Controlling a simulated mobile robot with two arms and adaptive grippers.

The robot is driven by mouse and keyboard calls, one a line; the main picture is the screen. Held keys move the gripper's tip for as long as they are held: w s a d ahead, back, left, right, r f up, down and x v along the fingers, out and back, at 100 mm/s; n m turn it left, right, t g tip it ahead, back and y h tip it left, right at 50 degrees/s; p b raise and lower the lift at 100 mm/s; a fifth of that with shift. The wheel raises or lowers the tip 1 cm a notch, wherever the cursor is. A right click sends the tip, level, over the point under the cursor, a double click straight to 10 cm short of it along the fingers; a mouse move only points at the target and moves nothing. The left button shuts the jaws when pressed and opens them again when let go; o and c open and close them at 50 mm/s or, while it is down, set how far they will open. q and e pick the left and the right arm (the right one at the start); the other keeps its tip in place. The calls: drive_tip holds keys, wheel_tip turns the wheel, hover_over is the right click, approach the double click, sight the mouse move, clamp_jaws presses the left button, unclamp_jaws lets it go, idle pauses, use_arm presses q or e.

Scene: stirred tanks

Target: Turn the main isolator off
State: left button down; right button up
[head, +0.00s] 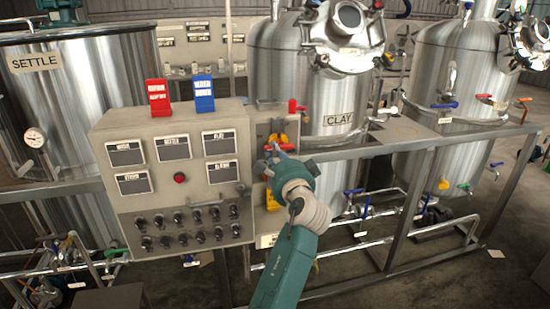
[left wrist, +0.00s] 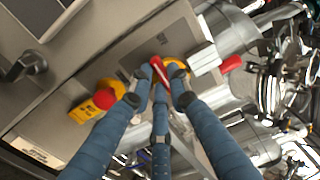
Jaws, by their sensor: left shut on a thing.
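The main isolator is a red handle (left wrist: 154,63) on a yellow base (left wrist: 176,66), set on a grey plate at the right side of the control panel. In the head view its yellow part (head: 283,139) shows just above my fingers. My left gripper (head: 279,153) is at the isolator, with its arm coming up from below. In the left wrist view, the blue fingers of my left gripper (left wrist: 158,84) are closed around the red handle. The fingers hide part of the handle, so its exact angle is hard to read. My right gripper is not in view.
A yellow box with a red button (left wrist: 106,98) sits close beside the isolator. The grey control panel (head: 110,205) carries several displays and rows of knobs. A grey lever handle (left wrist: 30,65) sticks out nearby. Steel tanks (head: 275,70) and a frame rail (head: 385,150) stand behind and right.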

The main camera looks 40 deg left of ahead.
use_arm(q)
drive_tip(key=shift+f, duration=0.15)
idle(0.4)
drive_tip(key=c, duration=1.6)
unclamp_jaws()
drive_tip(key=shift+c, duration=0.2)
drive_tip(key=v, duration=0.7)
drive_tip(key=shift+s+d, duration=0.2)
